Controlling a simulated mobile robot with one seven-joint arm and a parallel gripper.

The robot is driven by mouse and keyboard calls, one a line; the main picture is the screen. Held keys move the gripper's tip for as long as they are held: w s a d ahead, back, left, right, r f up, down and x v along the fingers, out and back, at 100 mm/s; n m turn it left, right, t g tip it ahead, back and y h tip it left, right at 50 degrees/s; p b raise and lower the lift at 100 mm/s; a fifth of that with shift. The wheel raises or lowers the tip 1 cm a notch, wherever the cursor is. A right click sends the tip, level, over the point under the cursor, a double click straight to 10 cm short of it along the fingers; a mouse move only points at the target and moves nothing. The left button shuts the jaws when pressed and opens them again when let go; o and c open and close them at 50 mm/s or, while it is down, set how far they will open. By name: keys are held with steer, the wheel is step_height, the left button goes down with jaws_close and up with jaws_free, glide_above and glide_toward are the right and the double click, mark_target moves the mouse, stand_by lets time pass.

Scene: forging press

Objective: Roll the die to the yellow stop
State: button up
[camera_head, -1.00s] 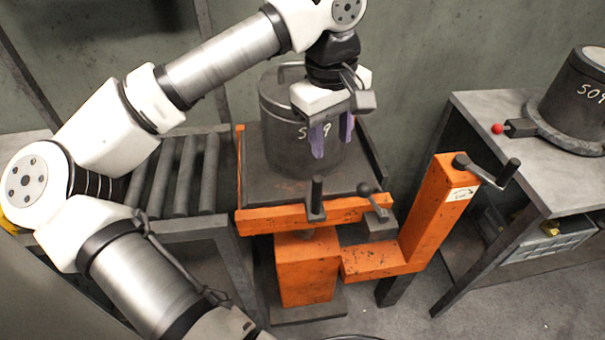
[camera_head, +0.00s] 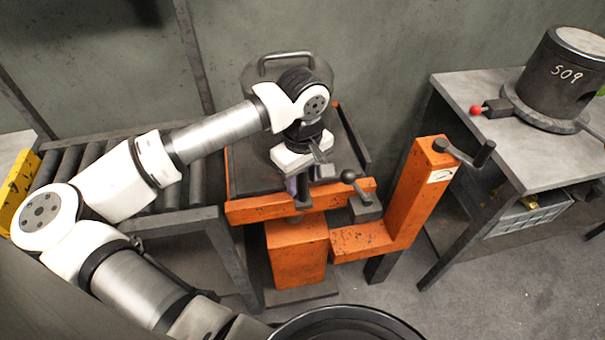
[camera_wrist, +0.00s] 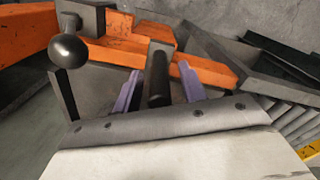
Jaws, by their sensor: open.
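The die (camera_head: 257,84), a dark cylinder with a loop handle on top, stands on the orange lift table (camera_head: 245,212); my wrist hides most of it. The yellow stop (camera_head: 17,188) is at the far left end of the roller conveyor (camera_head: 110,150). My gripper (camera_head: 302,188) is down at the table's front edge, below and in front of the die. In the wrist view the purple fingers of my gripper (camera_wrist: 159,90) are apart, one on either side of a dark upright post (camera_wrist: 159,72). Whether they touch it I cannot tell.
A black ball-knob lever (camera_head: 349,177) stands just right of my gripper. An orange crank column (camera_head: 415,190) with a handle rises further right. The conveyor rollers look bare where visible.

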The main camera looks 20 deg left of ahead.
steer(key=shift+f, duration=0.1)
jaws_close()
steer(key=shift+a, duration=0.15)
stand_by(0.4)
